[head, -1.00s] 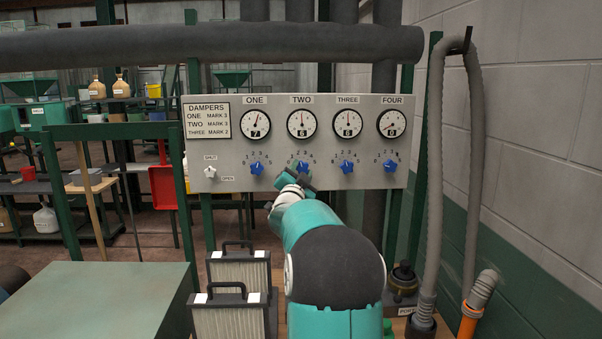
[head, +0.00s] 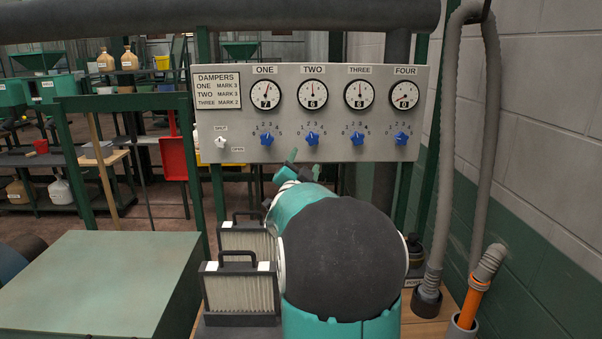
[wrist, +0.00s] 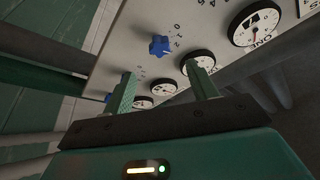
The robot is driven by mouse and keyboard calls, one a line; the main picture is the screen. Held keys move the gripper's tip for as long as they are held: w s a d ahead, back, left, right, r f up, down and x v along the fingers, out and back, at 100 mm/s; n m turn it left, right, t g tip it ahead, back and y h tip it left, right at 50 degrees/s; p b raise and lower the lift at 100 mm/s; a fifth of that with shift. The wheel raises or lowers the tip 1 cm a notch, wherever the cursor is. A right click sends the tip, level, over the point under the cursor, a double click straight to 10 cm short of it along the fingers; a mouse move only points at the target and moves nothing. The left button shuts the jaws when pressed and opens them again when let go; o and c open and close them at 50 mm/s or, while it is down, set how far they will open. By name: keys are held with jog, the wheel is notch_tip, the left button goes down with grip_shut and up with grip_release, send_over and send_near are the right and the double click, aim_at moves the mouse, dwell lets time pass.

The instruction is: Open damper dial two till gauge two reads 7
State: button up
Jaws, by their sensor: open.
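Gauge two (head: 312,94) is a round white dial on the grey panel, under the label TWO. Its small number looks like 6. Damper dial two (head: 313,139) is the blue knob below it, fully in view. My gripper (head: 303,165) is open and empty, just below and slightly left of dial two, apart from it. In the wrist view my two green fingers (wrist: 162,88) stand apart with nothing between them. A blue knob (wrist: 159,45), probably dial two, shows beyond them. A finger partly covers the panel there.
Dial one (head: 266,139) and dial three (head: 357,138) flank dial two closely. A white shut/open switch (head: 220,142) is at the panel's lower left. A dark pipe (head: 220,20) crosses above the panel. Filter boxes (head: 240,290) stand below; a hose (head: 445,150) hangs at the right.

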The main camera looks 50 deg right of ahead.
jog(key=shift+v, duration=1.85)
jog(key=w+a+n+t+y, duration=0.2)
jog(key=w+a+n+y, duration=0.15)
jog(key=a, duration=0.35)
jog(key=w+a+n+t+y, duration=0.2)
jog(key=w+a+n+y, duration=0.15)
jog(key=a, duration=0.45)
jog(key=s+a+f+n+y, duration=0.2)
jog(key=a+n+y, duration=0.15)
jog(key=a, duration=0.45)
jog(key=s+a+f+n+y, duration=0.1)
jog(key=a+f+n+y, duration=0.2)
jog(key=a, duration=0.4)
jog(key=s+a+f+n+g+y, duration=0.2)
jog(key=s+a+f+n+g, duration=0.1)
jog(key=s+a, duration=0.4)
jog(key=s+a+f+n+g+y, duration=0.3)
jog(key=s+a, duration=0.5)
jog(key=s, duration=0.5)
notch_tip(320, 180, down, 3)
jog(key=shift+a+r+n+g, duration=0.1)
jog(key=shift+a+n+g, duration=0.15)
jog(key=shift+n+g, duration=0.7)
jog(key=shift+s+y, duration=0.1)
jog(key=shift+y, duration=0.15)
